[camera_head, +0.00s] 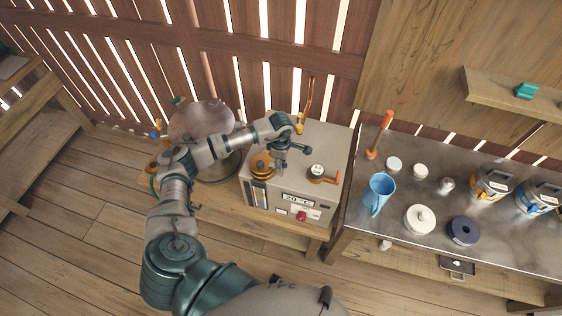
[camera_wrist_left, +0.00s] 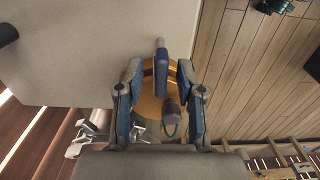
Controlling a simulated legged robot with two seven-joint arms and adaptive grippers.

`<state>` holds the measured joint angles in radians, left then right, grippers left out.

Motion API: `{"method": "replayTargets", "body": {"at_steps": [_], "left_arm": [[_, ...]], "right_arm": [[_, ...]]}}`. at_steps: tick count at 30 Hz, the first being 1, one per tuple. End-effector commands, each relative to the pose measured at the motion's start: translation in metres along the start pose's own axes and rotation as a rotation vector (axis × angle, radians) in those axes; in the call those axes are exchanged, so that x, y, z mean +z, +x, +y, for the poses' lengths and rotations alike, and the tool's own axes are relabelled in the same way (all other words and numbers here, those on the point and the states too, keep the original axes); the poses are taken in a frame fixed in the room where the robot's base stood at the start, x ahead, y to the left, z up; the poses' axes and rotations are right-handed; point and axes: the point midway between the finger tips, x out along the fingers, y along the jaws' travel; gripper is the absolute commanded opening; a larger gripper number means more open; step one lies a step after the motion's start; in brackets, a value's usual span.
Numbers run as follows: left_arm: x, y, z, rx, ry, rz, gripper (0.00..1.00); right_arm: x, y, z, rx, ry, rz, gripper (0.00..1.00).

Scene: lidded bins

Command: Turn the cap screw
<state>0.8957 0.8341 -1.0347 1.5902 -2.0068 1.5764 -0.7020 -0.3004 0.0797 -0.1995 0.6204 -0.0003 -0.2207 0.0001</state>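The round brass-coloured cap (camera_head: 262,160) sits on top of the grey box machine, near its front left; I take it for the cap screw. My left gripper (camera_head: 283,162) hangs over the machine top, just right of the cap in the head view. In the left wrist view, the brass disc (camera_wrist_left: 148,107) shows between and beyond the spread fingers of the left gripper (camera_wrist_left: 158,72). A blue bar with a grey end stands in front of the disc and hides part of it. I cannot tell whether the fingers touch the cap. My right gripper is out of view.
The grey machine (camera_head: 291,198) has a display, a red knob (camera_head: 301,216) and an orange-handled part (camera_head: 322,174) on top. A large round tank stands left. A metal table (camera_head: 398,218) at right holds a blue jug (camera_head: 378,193), jars and canisters.

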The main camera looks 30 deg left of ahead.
Motion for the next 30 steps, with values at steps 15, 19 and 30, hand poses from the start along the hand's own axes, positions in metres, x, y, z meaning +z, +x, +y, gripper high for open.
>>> {"method": "replayTargets", "body": {"at_steps": [15, 19, 30], "left_arm": [[0.001, -0.001, 0.001, 0.002, -0.007, 0.000, 0.00], [0.002, -0.001, 0.001, 0.002, -0.035, -0.001, 0.00], [0.003, -0.001, 0.002, 0.005, -0.279, -0.005, 0.00]], "right_arm": [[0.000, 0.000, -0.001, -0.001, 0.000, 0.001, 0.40], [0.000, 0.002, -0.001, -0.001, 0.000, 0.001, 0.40], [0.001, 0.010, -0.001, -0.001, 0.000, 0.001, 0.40]]}}
